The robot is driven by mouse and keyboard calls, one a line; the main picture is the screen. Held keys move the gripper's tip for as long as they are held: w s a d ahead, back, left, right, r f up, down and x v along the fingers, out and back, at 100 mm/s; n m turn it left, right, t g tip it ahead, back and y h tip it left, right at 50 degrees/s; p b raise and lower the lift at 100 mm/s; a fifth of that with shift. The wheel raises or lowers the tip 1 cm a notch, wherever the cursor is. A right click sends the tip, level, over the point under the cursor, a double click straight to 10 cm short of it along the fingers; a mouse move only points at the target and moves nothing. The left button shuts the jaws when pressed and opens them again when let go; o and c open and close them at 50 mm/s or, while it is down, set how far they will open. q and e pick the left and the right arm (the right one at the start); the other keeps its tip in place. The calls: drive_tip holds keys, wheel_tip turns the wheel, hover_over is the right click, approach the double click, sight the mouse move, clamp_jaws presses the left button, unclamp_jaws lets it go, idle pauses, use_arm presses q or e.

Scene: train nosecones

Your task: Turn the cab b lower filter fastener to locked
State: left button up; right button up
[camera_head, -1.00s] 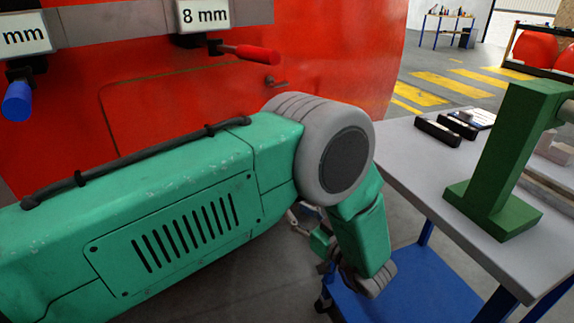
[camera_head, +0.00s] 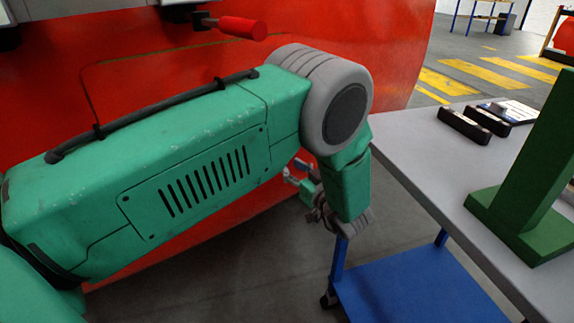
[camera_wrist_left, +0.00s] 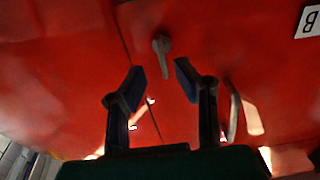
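In the left wrist view a small grey fastener (camera_wrist_left: 162,44) with a short handle sits on the red nosecone, beyond the fingertips and roughly between them. Its handle points down in that picture. My left gripper (camera_wrist_left: 160,78) is open and empty, its two dark fingers apart and not visibly touching the fastener. In the head view my left gripper (camera_head: 292,174) is small and partly hidden behind my green arm, close to the red nosecone (camera_head: 395,60). No fastener can be made out there. My right gripper is not in view.
An upside-down "B" label (camera_wrist_left: 309,21) and a curved handle (camera_wrist_left: 233,110) are on the nosecone. A red-handled tool (camera_head: 241,27) hangs above my arm.

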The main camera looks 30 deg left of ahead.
use_arm(q)
drive_tip(key=x, duration=0.4)
drive_tip(key=shift+s+a+f, duration=0.15)
drive_tip(key=shift+a, duration=0.1)
drive_tip(key=shift+d, duration=0.3)
drive_tip(key=shift+d+r, duration=0.15)
drive_tip(key=shift+r, duration=0.05)
clamp_jaws()
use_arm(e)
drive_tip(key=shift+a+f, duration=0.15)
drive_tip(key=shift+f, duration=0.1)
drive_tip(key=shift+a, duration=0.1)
